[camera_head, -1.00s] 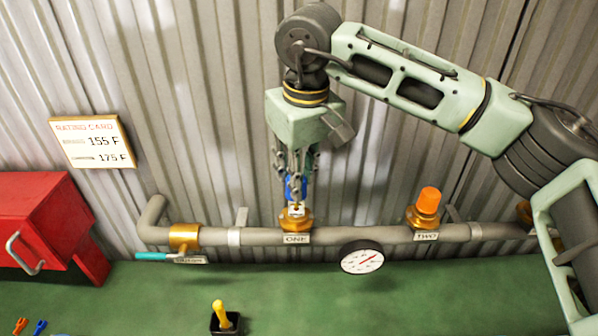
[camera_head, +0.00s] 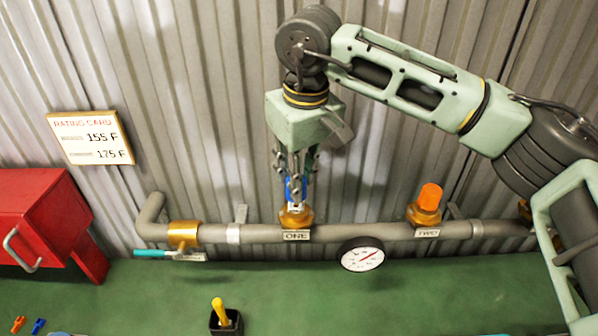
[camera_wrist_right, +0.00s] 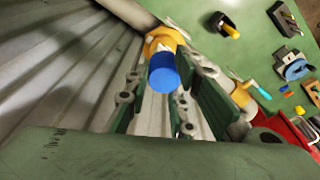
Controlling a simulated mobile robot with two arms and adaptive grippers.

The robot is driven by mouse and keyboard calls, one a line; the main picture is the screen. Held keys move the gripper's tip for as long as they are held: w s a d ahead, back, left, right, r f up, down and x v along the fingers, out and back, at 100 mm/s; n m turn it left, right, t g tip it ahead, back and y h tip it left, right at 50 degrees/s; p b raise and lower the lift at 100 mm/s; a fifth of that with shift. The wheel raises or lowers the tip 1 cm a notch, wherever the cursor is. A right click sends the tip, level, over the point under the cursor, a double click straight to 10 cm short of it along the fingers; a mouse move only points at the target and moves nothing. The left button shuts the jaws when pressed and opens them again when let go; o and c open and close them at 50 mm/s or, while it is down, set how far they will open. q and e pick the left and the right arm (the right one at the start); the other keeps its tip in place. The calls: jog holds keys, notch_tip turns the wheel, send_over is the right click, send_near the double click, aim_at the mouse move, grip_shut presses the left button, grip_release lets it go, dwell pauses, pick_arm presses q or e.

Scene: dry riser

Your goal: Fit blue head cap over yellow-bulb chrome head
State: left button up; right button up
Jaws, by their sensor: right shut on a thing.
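The blue head cap (camera_head: 295,189) is between the fingers of my right gripper (camera_head: 296,188), which is shut on it. It sits directly above the brass fitting (camera_head: 296,216) labelled ONE on the grey pipe. In the right wrist view the blue cap (camera_wrist_right: 163,75) shows as a round blue end, with the brass fitting (camera_wrist_right: 164,40) just beyond it. The fingers largely hide the sprinkler head there. A small pale piece shows between cap and fitting. I cannot tell how far the cap covers the head, or see its bulb. My left gripper is not in view.
An orange cap (camera_head: 430,197) stands on fitting TWO to the right. A pressure gauge (camera_head: 361,254) hangs below the pipe (camera_head: 340,234). A teal-handled valve (camera_head: 155,253) and a red box (camera_head: 35,215) are left. A black holder with a yellow handle (camera_head: 218,309) stands in front on the green surface.

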jog(key=shift+f+b, duration=0.9)
jog(key=shift+f, duration=0.5)
jog(key=o, duration=0.8)
jog(key=shift+r, duration=0.1)
jog(key=r, duration=0.4)
jog(key=s+r, duration=0.1)
jog(key=r, duration=0.7)
jog(key=shift+s+d, duration=0.25)
jog(key=shift+d, duration=0.1)
jog(key=shift+f, duration=0.2)
